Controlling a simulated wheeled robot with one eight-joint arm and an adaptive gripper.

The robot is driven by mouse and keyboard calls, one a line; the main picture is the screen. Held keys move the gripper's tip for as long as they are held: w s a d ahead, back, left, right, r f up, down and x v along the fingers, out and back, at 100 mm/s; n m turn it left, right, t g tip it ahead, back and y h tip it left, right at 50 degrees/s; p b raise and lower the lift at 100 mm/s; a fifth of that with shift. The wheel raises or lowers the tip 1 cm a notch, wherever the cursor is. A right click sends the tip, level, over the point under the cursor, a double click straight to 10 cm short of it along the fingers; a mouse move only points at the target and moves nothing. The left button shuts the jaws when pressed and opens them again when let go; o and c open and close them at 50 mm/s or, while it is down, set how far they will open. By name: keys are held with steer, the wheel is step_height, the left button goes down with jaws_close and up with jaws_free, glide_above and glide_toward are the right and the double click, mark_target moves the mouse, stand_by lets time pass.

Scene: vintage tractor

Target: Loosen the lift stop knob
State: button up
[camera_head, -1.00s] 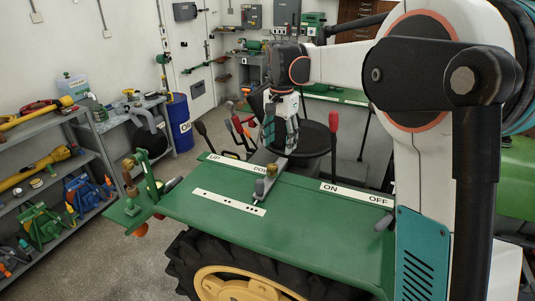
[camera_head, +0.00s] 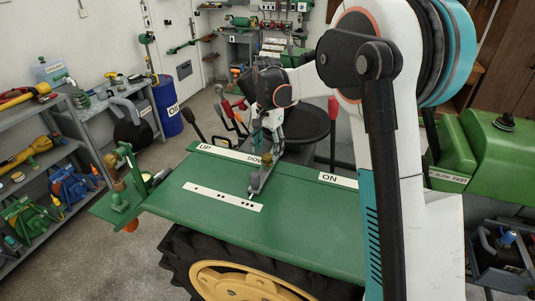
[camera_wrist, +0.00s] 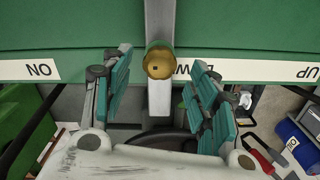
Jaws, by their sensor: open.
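The brass lift stop knob (camera_wrist: 158,62) is round with a small dark square at its centre. It sits on a grey lever bar (camera_wrist: 160,100) that crosses the edge of the green panel. In the head view the knob (camera_head: 267,158) is partly hidden just below my gripper (camera_head: 263,143). In the wrist view my gripper (camera_wrist: 160,68) is open, with one teal-padded finger on each side of the knob. Gaps show between the pads and the knob. The knob's depth relative to the fingertips is hard to tell.
The green panel (camera_head: 285,222) has a white slotted strip (camera_head: 222,196) and UP, DOWN and ON labels. Red-handled levers (camera_head: 333,120) stand behind it, near a dark round seat (camera_head: 305,122). A shelf (camera_head: 40,165) with tools and a blue drum (camera_head: 167,105) are at left.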

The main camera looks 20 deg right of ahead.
mark_target(268, 160)
steer(key=shift+f, duration=1.45)
steer(key=c, duration=1.1)
steer(key=shift+o, duration=0.2)
